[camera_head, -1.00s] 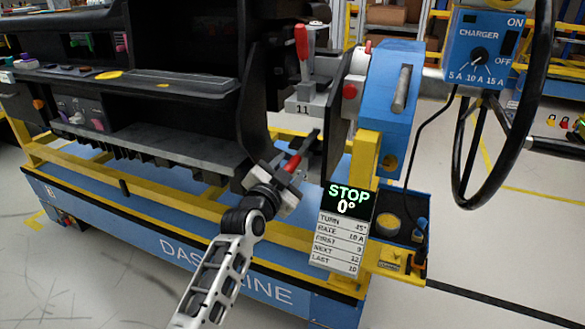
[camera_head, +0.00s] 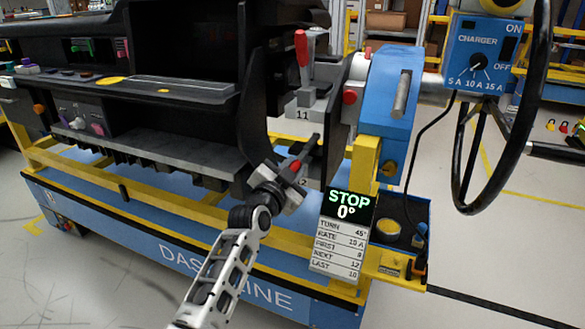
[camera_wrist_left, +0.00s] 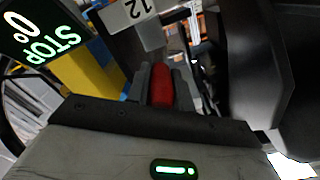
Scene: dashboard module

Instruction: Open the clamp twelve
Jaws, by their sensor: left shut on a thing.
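Clamp twelve is low on the frame's right end, and its red handle (camera_head: 296,165) shows at my left gripper (camera_head: 291,174). In the left wrist view, the red handle (camera_wrist_left: 161,86) stands between the fingers of my left gripper (camera_wrist_left: 160,88), which is shut on it. The white label 12 (camera_wrist_left: 138,12) is above it in that view. In the head view the gripper hides much of the clamp, and only part of its label shows. My right gripper is in neither view.
Clamp eleven (camera_head: 302,60), with an upright red handle, is just above. A blue post (camera_head: 388,100), a STOP 0° display (camera_head: 348,205) and a black steering wheel (camera_head: 463,165) stand to the right. The black dashboard (camera_head: 190,130) fills the left.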

